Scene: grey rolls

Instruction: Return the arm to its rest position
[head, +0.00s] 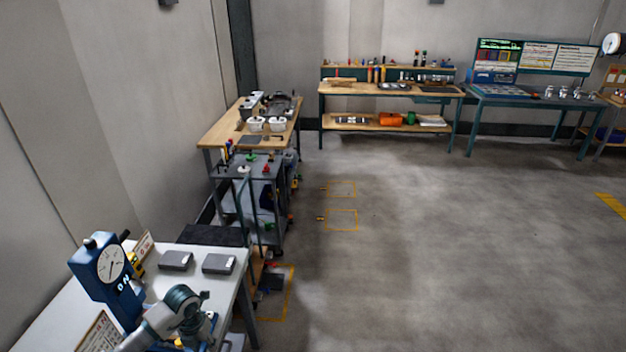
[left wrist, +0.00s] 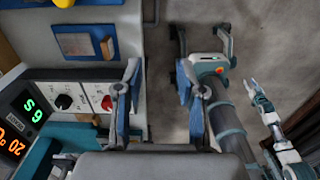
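In the head view my left arm (head: 165,320) is at the lower left, in front of the near white table (head: 60,318). In the left wrist view my left gripper (left wrist: 158,78) has its two blue-padded fingers apart, with nothing between them. It hangs over the edge of a light surface, with floor showing to the right. A pale, jointed, claw-like part (left wrist: 262,104) shows at the right of that view, beside a grey and teal arm link. It may be my right gripper, but its opening is unclear. No right gripper shows in the head view.
A blue dial gauge (head: 103,268) and two grey blocks (head: 176,261) (head: 219,263) stand on the near table. A control panel (left wrist: 84,98) with knobs shows in the wrist view. A tool cart (head: 245,200) and wooden bench (head: 215,132) stand beyond. Floor at right is clear.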

